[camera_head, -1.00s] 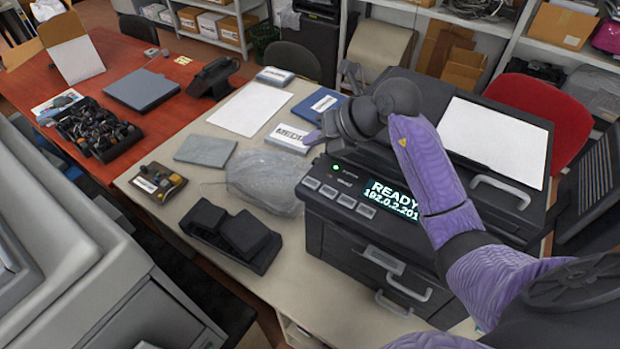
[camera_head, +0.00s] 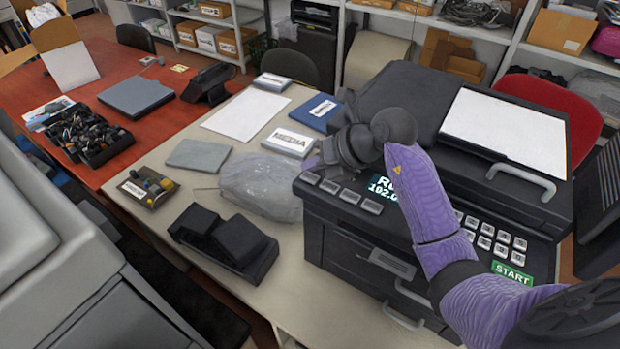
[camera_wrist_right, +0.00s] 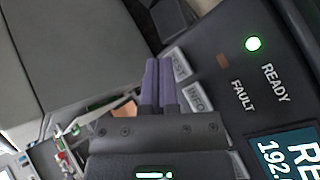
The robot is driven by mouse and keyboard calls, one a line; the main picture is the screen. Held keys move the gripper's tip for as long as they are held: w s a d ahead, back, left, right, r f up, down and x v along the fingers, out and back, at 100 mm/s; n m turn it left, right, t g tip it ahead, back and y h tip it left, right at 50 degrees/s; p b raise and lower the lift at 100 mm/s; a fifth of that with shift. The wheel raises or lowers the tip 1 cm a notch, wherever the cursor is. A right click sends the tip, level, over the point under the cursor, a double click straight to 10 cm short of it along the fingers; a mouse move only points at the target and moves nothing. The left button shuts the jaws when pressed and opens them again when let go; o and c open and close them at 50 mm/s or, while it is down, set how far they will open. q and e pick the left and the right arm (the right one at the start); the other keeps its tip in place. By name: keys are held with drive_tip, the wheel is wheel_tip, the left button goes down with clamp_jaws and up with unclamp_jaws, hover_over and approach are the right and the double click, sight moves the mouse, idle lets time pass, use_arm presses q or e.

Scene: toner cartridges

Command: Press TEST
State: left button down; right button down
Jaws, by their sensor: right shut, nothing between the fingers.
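The black printer (camera_head: 345,235) stands on the beige table with a row of grey buttons on its front panel. In the right wrist view the TEST button (camera_wrist_right: 179,64) is right beside my shut fingertips, with the INFO button (camera_wrist_right: 198,96) below it. My right gripper (camera_head: 309,161) is shut and empty, close above the left end of the button row; it also shows in the right wrist view (camera_wrist_right: 158,64). I cannot tell whether the fingertips touch TEST. The display (camera_head: 381,189) is partly hidden by my right arm. My left gripper is not in view.
A green READY light (camera_wrist_right: 253,44) is lit near an unlit FAULT light (camera_wrist_right: 222,61). A keypad (camera_head: 492,233) and green START label (camera_head: 512,273) are on the panel's right. A clear bag (camera_head: 258,187), MEDIA box (camera_head: 288,140) and black tray (camera_head: 225,245) lie left of the printer.

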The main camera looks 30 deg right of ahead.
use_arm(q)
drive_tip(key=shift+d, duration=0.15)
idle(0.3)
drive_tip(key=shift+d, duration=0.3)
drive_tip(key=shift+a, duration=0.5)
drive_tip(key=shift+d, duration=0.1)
use_arm(e)
drive_tip(key=shift+f, duration=0.4)
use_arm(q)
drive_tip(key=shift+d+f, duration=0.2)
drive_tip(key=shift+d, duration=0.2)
